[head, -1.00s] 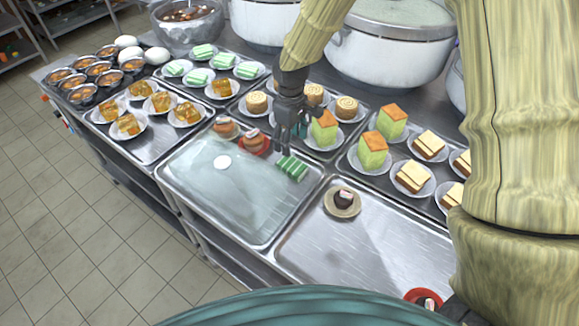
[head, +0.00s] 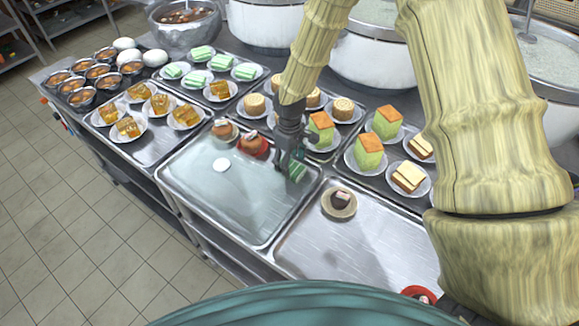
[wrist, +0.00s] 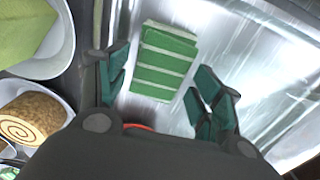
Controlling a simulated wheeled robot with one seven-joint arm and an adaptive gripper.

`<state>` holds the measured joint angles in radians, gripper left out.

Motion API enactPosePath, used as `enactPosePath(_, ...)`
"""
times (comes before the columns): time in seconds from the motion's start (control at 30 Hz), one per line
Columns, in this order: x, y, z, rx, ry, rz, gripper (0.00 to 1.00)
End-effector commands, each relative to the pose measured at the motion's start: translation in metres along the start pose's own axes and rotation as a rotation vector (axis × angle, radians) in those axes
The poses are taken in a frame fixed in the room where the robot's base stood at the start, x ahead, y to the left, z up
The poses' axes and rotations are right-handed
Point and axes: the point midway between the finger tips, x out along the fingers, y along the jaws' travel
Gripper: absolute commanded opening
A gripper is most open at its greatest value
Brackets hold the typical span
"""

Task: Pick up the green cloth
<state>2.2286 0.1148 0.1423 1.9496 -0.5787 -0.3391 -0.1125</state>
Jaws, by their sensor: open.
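The green cloth (head: 296,171) is folded, with pale stripes, and lies at the right end of the left metal tray (head: 222,196). In the wrist view the cloth (wrist: 164,62) lies between and beyond my open fingers. My gripper (head: 291,163) is over the cloth in the head view and hides part of it. In the wrist view my gripper (wrist: 158,92) shows two teal-padded fingers spread apart with nothing held. I cannot tell how high the fingertips are above the cloth.
A red dish with a bun (head: 252,144) is close to the left of my gripper. Plated green cakes (head: 369,153) and rolls (head: 343,109) stand behind it. A second tray (head: 376,246) holds a small plate with a dark bun (head: 340,201). The left tray's middle is mostly clear.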

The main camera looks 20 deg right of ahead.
Motion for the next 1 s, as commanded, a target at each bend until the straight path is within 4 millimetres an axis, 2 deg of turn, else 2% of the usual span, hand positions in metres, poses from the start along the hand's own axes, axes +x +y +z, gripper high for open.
enactPosePath(0.3,0.025,-0.001,0.001,-0.001,0.000,0.000,0.66)
enactPosePath(0.6,0.028,-0.001,0.001,-0.001,0.000,0.000,0.66)
enactPosePath(0.67,0.028,-0.001,0.001,-0.001,0.001,0.000,0.59)
enactPosePath(0.8,0.028,-0.001,0.001,-0.001,0.001,0.000,0.33)
enactPosePath(0.9,0.028,-0.001,0.001,-0.001,0.001,0.000,0.28)
enactPosePath(1.0,0.028,-0.001,0.001,-0.001,0.001,0.000,0.28)
